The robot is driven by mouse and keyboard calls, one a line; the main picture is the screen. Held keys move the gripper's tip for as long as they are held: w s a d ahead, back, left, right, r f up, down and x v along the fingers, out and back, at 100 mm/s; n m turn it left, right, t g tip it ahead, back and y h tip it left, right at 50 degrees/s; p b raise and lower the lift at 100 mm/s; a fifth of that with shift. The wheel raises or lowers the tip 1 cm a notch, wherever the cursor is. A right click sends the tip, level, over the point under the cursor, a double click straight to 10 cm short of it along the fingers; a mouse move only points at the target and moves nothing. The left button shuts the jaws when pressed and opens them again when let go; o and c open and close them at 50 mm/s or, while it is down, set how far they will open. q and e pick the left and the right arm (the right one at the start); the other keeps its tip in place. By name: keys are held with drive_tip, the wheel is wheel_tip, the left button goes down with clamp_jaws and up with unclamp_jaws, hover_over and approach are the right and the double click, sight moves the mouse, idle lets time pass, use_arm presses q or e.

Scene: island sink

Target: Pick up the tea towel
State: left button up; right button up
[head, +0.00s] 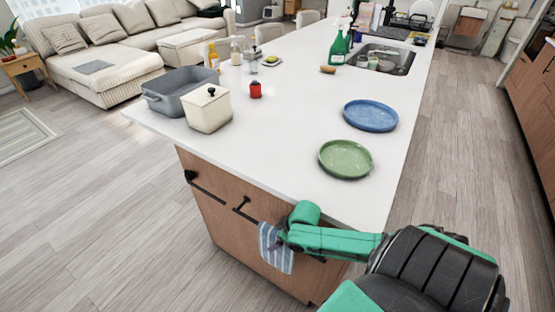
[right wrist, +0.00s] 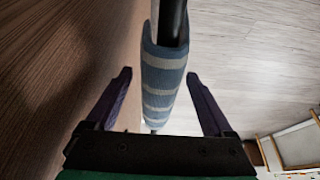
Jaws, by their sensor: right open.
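The tea towel (head: 275,248) is blue with pale stripes. It hangs over a dark bar on the wooden front of the island, below the white countertop. My right gripper (head: 283,237) is at the towel in the head view, and its arm covers part of the bar. In the right wrist view the towel (right wrist: 163,75) hangs from the dark bar between the two purple fingers of my right gripper (right wrist: 160,88). The fingers are open, with a gap on either side of the towel. My left gripper is not in view.
The wooden island front (right wrist: 50,60) is close beside one finger. On the countertop (head: 270,150) stand a green plate (head: 345,159), a blue plate (head: 370,116), a cream lidded pot (head: 208,112) and a grey basin (head: 180,90). The floor left of the island is clear.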

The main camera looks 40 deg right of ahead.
drive_tip(key=shift+f, duration=0.35)
idle(0.4)
clamp_jaws()
drive_tip(key=shift+r, duration=0.1)
